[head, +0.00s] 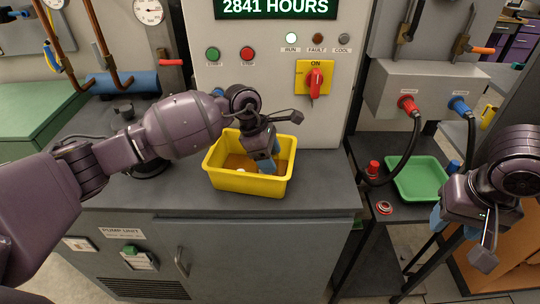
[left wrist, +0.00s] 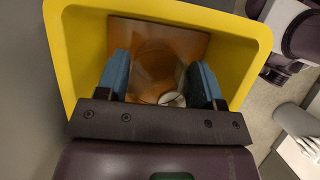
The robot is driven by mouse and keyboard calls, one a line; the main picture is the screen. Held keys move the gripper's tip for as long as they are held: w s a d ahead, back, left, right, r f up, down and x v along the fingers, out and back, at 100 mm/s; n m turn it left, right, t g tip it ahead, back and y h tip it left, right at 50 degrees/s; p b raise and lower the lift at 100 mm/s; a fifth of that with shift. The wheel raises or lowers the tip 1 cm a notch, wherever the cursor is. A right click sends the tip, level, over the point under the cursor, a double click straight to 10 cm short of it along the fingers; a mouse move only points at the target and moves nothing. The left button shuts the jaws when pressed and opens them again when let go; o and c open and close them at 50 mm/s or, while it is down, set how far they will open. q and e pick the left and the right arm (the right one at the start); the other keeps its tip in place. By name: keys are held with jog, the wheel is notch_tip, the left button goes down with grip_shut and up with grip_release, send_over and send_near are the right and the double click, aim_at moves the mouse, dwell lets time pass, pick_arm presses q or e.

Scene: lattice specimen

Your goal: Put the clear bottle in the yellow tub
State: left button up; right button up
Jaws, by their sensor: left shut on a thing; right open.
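The yellow tub (head: 247,183) stands on the dark grey bench top in the head view. My left gripper (head: 265,160) reaches down into it, with its blue fingers inside the walls. In the left wrist view the tub's rim (left wrist: 62,65) surrounds the fingers. My left gripper (left wrist: 160,78) is shut on the clear bottle (left wrist: 156,62), which is see-through and hard to make out. A brown panel and a small white round thing (left wrist: 172,99) show in the tub below. Whether the bottle touches the tub's floor I cannot tell. My right gripper (head: 447,195) is open and empty at the right.
A green tray (head: 418,180) lies on the side bench near my right gripper, beside a red knob (head: 373,168) and dark hoses. The control panel (head: 262,85) with a red switch rises behind the tub. Bench right of the tub is clear.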

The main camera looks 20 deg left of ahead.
pick_arm(q)
jog(key=shift+f, duration=0.1)
jog(key=o, duration=1)
jog(key=v, duration=1.2)
